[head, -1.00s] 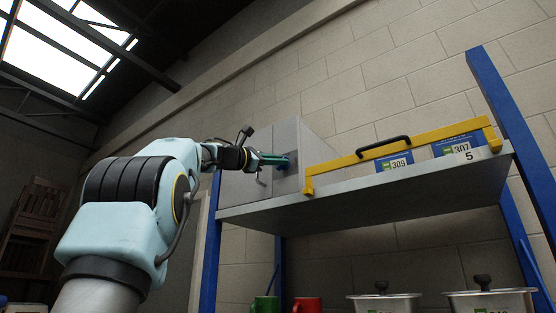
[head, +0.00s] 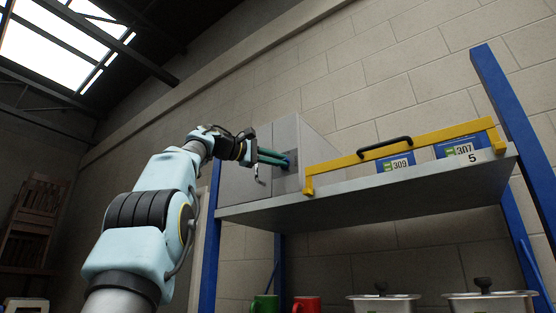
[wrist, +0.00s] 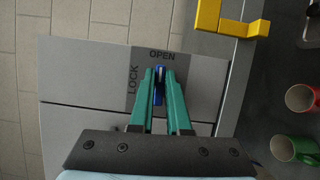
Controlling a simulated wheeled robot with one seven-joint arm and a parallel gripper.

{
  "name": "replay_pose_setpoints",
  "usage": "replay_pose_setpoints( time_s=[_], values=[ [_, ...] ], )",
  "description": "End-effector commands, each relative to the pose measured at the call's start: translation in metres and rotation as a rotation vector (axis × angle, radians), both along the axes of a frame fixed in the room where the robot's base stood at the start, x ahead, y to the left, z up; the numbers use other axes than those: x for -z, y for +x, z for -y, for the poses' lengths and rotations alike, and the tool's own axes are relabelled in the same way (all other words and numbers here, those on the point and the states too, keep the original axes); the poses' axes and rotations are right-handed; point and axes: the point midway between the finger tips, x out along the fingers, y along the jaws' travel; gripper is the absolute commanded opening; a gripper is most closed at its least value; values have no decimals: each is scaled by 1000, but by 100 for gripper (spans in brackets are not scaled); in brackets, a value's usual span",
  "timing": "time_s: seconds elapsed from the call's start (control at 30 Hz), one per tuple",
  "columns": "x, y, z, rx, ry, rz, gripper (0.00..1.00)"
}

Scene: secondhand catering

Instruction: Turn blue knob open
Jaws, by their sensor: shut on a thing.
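The blue knob (wrist: 159,88) is on the front of a grey metal box (head: 237,178), on the left end of a high shelf. The wrist view shows the word OPEN above the knob and LOCK to its left, on a darker plate (wrist: 180,90). The knob's long bar runs nearly upright in that view, its top end toward OPEN. My gripper (wrist: 160,72) has its green fingers on both sides of the knob, closed on it. In the head view the fingers partly hide the knob (head: 289,161).
A yellow barrier with a black handle (head: 400,146) stands on the shelf (head: 370,190) right of the box. Blue boxes (head: 397,163) sit behind it. Pots (head: 385,301), a red mug (head: 306,304) and a green mug (head: 265,305) are below. Left of the box is open air.

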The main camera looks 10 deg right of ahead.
Motion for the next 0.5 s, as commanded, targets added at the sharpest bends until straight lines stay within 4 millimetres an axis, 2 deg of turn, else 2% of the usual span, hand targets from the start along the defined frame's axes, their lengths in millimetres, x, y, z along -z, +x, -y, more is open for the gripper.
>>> replay_pose_setpoints(
  time_s=[0.5],
  values=[
    [2, 0, 0, 2, 48, 46, 0]
  ],
)
